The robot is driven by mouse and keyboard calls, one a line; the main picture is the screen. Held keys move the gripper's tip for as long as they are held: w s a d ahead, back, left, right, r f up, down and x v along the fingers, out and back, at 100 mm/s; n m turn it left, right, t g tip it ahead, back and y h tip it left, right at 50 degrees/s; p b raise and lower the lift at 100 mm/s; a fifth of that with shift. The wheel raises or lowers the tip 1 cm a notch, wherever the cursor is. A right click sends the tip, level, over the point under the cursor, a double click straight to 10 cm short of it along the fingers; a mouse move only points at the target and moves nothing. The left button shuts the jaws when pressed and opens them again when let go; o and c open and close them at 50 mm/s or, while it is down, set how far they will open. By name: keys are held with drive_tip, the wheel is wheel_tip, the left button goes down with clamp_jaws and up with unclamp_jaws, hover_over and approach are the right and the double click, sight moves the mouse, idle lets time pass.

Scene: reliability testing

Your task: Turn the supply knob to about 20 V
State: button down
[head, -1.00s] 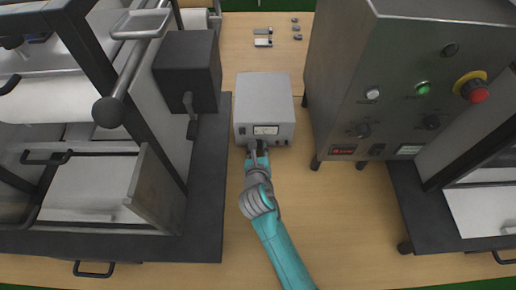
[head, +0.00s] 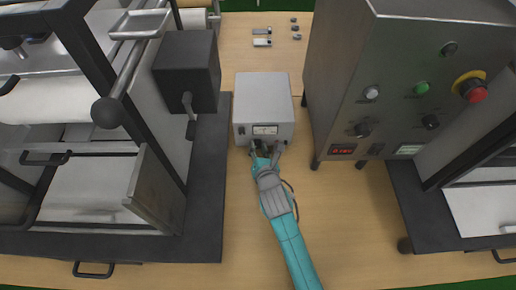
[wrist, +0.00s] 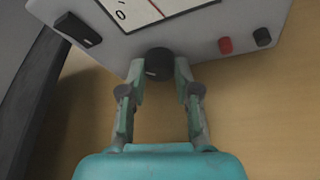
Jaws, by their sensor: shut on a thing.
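The supply is a light grey box (head: 263,97) standing on the wooden table, with a white meter (head: 265,130) on its front. In the wrist view the meter (wrist: 150,12) is cut by the top edge; a 0 and a thin red line show, but its reading cannot be told. The round black knob (wrist: 158,61) sits below the meter and has a small pale mark low on its left. My gripper (wrist: 159,76) is shut on the knob, one finger on each side. In the head view my gripper (head: 265,157) is at the box's lower front and hides the knob.
A black switch (wrist: 78,29) is left of the knob; a red terminal (wrist: 225,45) and a black terminal (wrist: 262,37) are to its right. A steel control cabinet (head: 340,90) stands right of the supply, and a black box (head: 187,70) with a lever stands left.

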drive_tip(key=m+t+y, duration=0.1)
drive_tip(key=m+y, duration=0.1)
drive_tip(key=m, duration=0.2)
drive_tip(key=shift+d, duration=0.1)
idle(0.6)
drive_tip(key=c, duration=0.8)
unclamp_jaws()
drive_tip(key=shift+c, duration=0.2)
drive_tip(key=shift+s+f, duration=0.1)
drive_tip(key=v, duration=1.1)
drive_tip(key=shift+s+d, duration=0.25)
drive_tip(key=shift+s, duration=0.1)
